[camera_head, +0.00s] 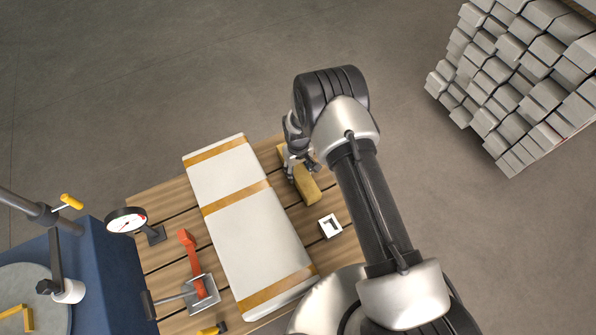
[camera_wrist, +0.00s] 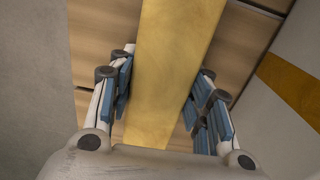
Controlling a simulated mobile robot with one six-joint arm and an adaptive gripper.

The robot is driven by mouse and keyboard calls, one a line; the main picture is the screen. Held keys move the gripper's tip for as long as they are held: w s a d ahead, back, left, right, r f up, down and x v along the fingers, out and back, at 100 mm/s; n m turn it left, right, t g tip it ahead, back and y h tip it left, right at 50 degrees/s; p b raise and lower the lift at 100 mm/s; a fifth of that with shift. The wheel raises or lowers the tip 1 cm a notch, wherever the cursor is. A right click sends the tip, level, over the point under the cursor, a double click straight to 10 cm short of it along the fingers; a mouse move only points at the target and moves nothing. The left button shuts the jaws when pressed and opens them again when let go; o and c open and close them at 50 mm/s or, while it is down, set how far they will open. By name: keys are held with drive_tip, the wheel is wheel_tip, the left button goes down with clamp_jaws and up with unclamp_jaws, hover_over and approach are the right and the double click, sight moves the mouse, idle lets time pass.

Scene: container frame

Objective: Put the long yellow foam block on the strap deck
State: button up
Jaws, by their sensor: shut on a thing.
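The long yellow foam block (camera_head: 307,188) is at the right side of the wooden pallet in the head view, beside the white slab. My gripper (camera_head: 299,164) is shut on it, and my arm hides part of it. In the wrist view the block (camera_wrist: 176,50) runs lengthwise between the blue-padded fingers of my gripper (camera_wrist: 163,85), with planks beneath. I cannot tell whether it touches the planks. The strap deck seems to be the long white slab with tan bands (camera_head: 232,182). Its top is bare apart from the bands.
A small white block with a black mark (camera_head: 330,226) sits near the foam block. A red-handled clamp (camera_head: 192,250) and a dial gauge (camera_head: 127,221) stand left of the slab on the planks (camera_head: 160,195). A blue bench (camera_head: 98,270) is at lower left. Grey stacked bars (camera_head: 520,85) stand upper right.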

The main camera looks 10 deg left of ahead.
sight(298, 169)
drive_tip(key=shift+f, duration=0.25)
drive_tip(key=shift+f, duration=0.15)
drive_tip(key=o, duration=0.9)
drive_tip(key=shift+c, duration=0.2)
drive_tip(key=shift+r, duration=0.25)
wheel_tip(298, 169, up, 12)
drive_tip(key=p, duration=0.3)
drive_tip(key=shift+r, duration=0.1)
